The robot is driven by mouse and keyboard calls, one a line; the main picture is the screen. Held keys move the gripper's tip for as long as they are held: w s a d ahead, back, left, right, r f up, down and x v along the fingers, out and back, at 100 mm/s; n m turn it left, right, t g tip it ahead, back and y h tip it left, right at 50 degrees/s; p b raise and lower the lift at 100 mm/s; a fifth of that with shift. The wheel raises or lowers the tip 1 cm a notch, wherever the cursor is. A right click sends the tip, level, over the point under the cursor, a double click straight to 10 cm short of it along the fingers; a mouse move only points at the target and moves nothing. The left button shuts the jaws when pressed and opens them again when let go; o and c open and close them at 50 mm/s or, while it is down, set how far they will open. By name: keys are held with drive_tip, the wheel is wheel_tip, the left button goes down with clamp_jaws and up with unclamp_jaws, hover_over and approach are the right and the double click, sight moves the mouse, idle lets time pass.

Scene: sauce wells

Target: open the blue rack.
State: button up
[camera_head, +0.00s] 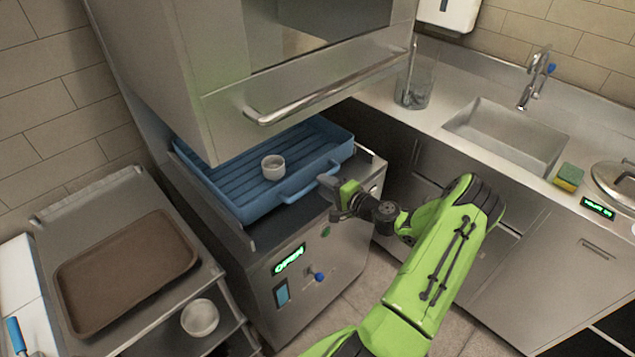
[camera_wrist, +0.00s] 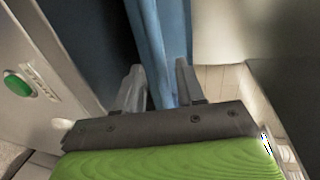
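The blue rack (camera_head: 215,190) is a shallow ribbed tray with a bar handle (camera_head: 308,186) on its front side. It sits on the metal washer's deck, under the raised hood, with a small white cup (camera_head: 273,167) in it. My gripper (camera_head: 328,184) is at the right end of the handle, by the rack's front side. In the wrist view its two fingers (camera_wrist: 160,88) are apart, with the blue rack (camera_wrist: 150,35) just beyond and between the tips. I cannot tell whether either finger touches it.
The hood with its long bar handle (camera_head: 325,92) hangs over the rack. Below are a lit "OPEN" sign (camera_head: 289,260) and a blue-tipped switch (camera_head: 318,276). A brown tray (camera_head: 125,270) lies on the left cart, above a white bowl (camera_head: 200,318). A sink counter stands right.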

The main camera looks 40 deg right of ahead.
drive_tip(key=x, duration=0.4)
drive_tip(key=shift+s, duration=0.1)
clamp_jaws()
